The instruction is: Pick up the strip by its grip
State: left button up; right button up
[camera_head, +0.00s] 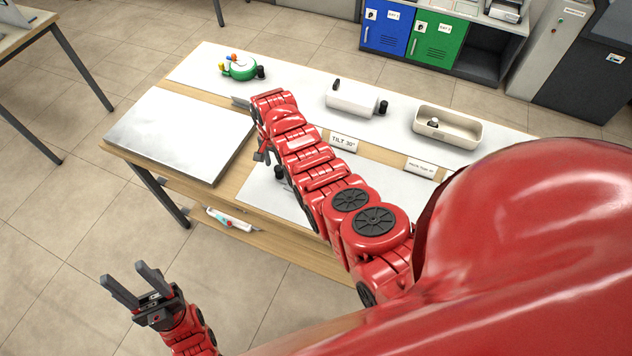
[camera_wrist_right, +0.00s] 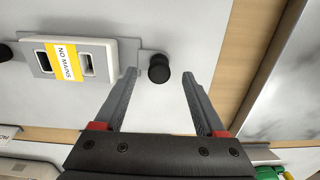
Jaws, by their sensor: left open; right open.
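The strip (camera_wrist_right: 82,60), a white socket block with a yellow "NO MAINS" label, lies on a grey plate in the right wrist view. Its black knob grip (camera_wrist_right: 158,68) stands at the plate's right end; another dark knob (camera_wrist_right: 5,52) is cut off at the left edge. My right gripper (camera_wrist_right: 160,80) is open, its fingertips on either side of the grip with gaps. I cannot tell its height over the grip. In the head view my right arm hides most of the strip. My left gripper (camera_head: 122,273) is open and empty, in front of the table.
A grey slab (camera_head: 180,135) covers the table's left part. Behind are a green round item (camera_head: 240,68), a white box with dark knobs (camera_head: 352,98) and a cream tray (camera_head: 470,139) holding a small item. A "TILT 30°" sign (camera_head: 344,142) stands beside my right arm.

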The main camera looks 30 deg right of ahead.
aim_at(278, 167)
jog(key=shift+s+f, duration=0.2)
jog(key=shift+f, duration=0.05)
jog(key=shift+w+f+b, duration=0.15)
jog(key=shift+f+b, duration=0.3)
jog(key=shift+f, duration=0.8)
grip_shut()
jog(key=shift+r, duration=0.1)
dwell(0.3)
